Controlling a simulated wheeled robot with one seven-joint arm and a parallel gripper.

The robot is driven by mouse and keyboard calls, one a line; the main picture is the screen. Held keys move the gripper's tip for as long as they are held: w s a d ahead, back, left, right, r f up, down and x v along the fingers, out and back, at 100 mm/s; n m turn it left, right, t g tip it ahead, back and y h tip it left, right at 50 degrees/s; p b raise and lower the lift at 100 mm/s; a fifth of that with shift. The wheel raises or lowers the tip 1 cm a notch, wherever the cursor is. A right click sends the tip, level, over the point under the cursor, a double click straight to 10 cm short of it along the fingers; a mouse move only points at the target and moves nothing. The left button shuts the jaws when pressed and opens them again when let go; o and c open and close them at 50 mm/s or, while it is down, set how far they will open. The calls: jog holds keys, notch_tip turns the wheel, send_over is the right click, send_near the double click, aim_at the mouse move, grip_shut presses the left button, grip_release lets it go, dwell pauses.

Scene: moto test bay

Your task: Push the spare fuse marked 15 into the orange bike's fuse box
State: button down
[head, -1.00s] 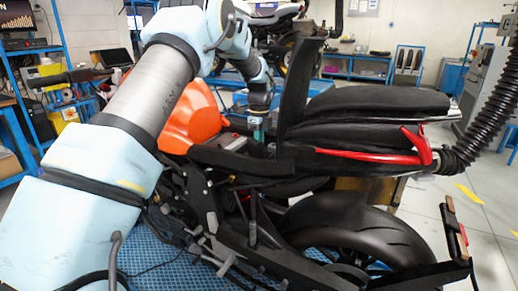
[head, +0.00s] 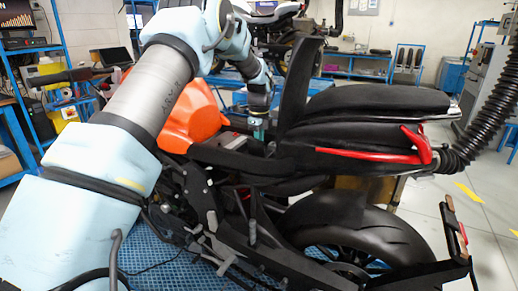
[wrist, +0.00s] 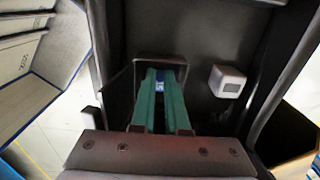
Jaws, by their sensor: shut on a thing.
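The orange bike (head: 190,122) stands with its seat flap (head: 296,80) raised over an open bay. My gripper (head: 257,130) points down into this bay, just in front of the flap. In the wrist view, my gripper's green fingers (wrist: 160,76) are shut on a small blue fuse (wrist: 160,87) with a pale marking too small to read. The fingertips and fuse are at a dark rectangular frame (wrist: 163,60), which looks like the fuse box. I cannot tell whether the fuse touches or enters a slot. The fuse's lower part is hidden.
A small white-grey block (wrist: 228,82) sits on the dark panel to the right of the fingers. Dark bay walls close in on both sides. The black seat (head: 370,103) lies right of the flap. A blue-framed shelf (head: 360,67) stands far behind.

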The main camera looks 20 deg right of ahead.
jog(key=shift+f, duration=0.25)
jog(key=c, duration=0.8)
grip_release()
jog(key=shift+c, duration=0.2)
jog(key=shift+r, duration=0.1)
notch_tip(320, 180, up, 11)
jog(key=b, duration=0.3)
jog(key=a+f+n, duration=0.2)
jog(key=a+n, duration=0.6)
jog(key=a, duration=0.6)
jog(key=s+a+f+n, duration=0.3)
jog(key=s+a+n, duration=0.6)
jog(key=a, duration=0.3)
jog(key=s+a+f+n+t, duration=0.1)
jog(key=s+a+f+n, duration=0.3)
jog(key=s+a+n, duration=0.6)
jog(key=s+a, duration=0.1)
jog(key=a, duration=0.1)
jog(key=shift+s+a+t, duration=0.3)
